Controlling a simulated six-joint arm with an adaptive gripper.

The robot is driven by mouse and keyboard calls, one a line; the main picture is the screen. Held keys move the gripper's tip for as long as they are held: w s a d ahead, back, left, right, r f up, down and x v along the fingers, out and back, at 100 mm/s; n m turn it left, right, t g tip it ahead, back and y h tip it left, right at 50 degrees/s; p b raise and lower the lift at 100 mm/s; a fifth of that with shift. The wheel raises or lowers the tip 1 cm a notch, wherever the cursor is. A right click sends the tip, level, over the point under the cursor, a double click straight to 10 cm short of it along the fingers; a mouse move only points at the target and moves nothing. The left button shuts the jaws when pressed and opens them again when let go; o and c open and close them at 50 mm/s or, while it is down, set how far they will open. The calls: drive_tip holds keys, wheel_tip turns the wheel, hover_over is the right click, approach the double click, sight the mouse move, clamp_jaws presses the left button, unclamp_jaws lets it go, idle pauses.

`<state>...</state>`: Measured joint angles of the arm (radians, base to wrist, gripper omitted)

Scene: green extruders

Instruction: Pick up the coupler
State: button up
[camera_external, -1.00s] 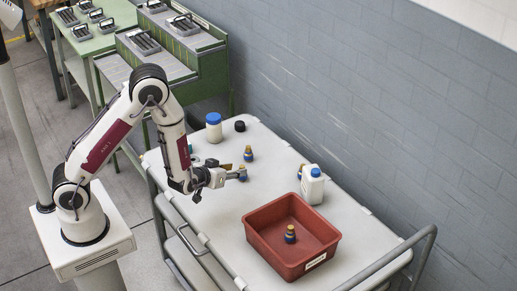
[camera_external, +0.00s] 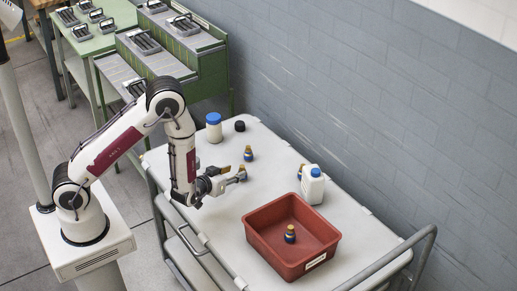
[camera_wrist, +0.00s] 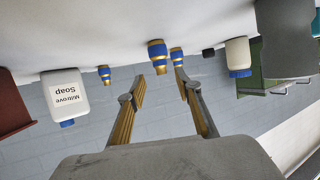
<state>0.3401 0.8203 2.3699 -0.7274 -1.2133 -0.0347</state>
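A small blue-and-gold coupler (camera_wrist: 158,55) stands on the white cart top, between and just beyond my fingertips in the wrist view. In the external view this coupler (camera_external: 243,174) shows at the end of my fingers. My gripper (camera_wrist: 160,78) is open, with nothing held between its fingers; it also shows low over the cart in the external view (camera_external: 232,177). A second coupler (camera_wrist: 177,55) stands behind the right finger, farther off (camera_external: 248,153). A third coupler (camera_wrist: 104,73) stands near the soap bottle. Another coupler (camera_external: 290,234) is inside the red bin.
The red bin (camera_external: 322,251) stands on the cart's front part. A white soap bottle (camera_external: 311,188) with a blue cap is behind it. A blue-lidded jar (camera_external: 214,131) and a black cap (camera_external: 240,126) are at the far left. A grey wall (camera_external: 400,110) runs behind the cart.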

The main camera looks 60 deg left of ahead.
sight(241, 166)
drive_tip(key=shift+w+a+f, duration=0.2)
drive_tip(key=shift+w+a, duration=0.05)
drive_tip(key=shift+w, duration=0.3)
drive_tip(key=shift+w, duration=0.1)
drive_tip(key=shift+r+x, duration=0.15)
drive_tip(key=shift+x, duration=1.1)
drive_tip(key=shift+r+x, duration=0.15)
drive_tip(key=shift+x, duration=1.1)
drive_tip(key=shift+a, duration=0.15)
drive_tip(key=c, duration=0.8)
drive_tip(key=shift+f, duration=0.1)
clamp_jaws()
